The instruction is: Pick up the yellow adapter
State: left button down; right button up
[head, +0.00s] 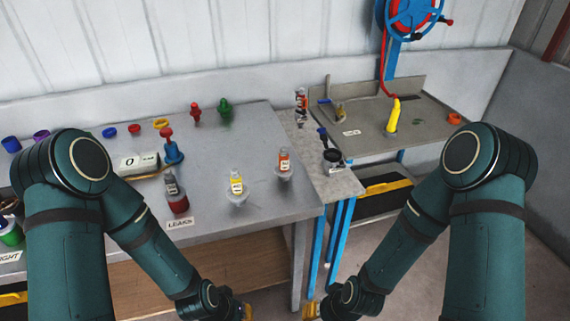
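No part is plainly recognisable as a yellow adapter. My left gripper (247,312) and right gripper (310,310) hang low at the bottom edge, in front of the tables and apart from all these things. Only small parts of both grippers show, so their opening is unclear.
The grey left table (262,140) also bears an orange bottle (284,163), a grey bottle on a red base (176,195), red (196,112) and green (225,109) fittings, and a scale-like display (138,163). A hose reel (409,15) stands behind the right bench (432,112).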

aim_at(238, 194)
jog(key=z, duration=0.15)
jog(key=k+j+z, duration=0.15)
jog(key=k+j, duration=0.2)
jog(key=j, duration=0.2)
jog(key=k+j+z, duration=0.2)
jog(key=k+j, duration=0.15)
jog(key=j, duration=0.15)
